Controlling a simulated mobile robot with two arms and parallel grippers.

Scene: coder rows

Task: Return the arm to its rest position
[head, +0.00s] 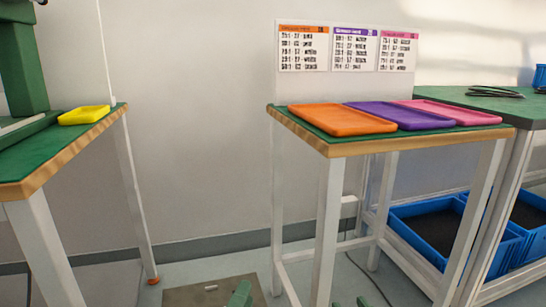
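Only a small green part of my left gripper (240,294) shows at the bottom edge of the head view, low over the floor and in front of the middle table. The rest of it is cut off by the frame, so I cannot tell whether it is open or shut. Smaller green tips, probably of my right gripper (362,302), barely show further right at the same edge. Their state cannot be made out. I see nothing held in either gripper.
The middle table (400,145) carries an orange tray (340,119), a purple tray (404,115) and a pink tray (446,111). A yellow tray (84,115) lies on the left table (45,147). Blue crates (420,225) stand under the right table (500,106). Floor between the tables is mostly clear.

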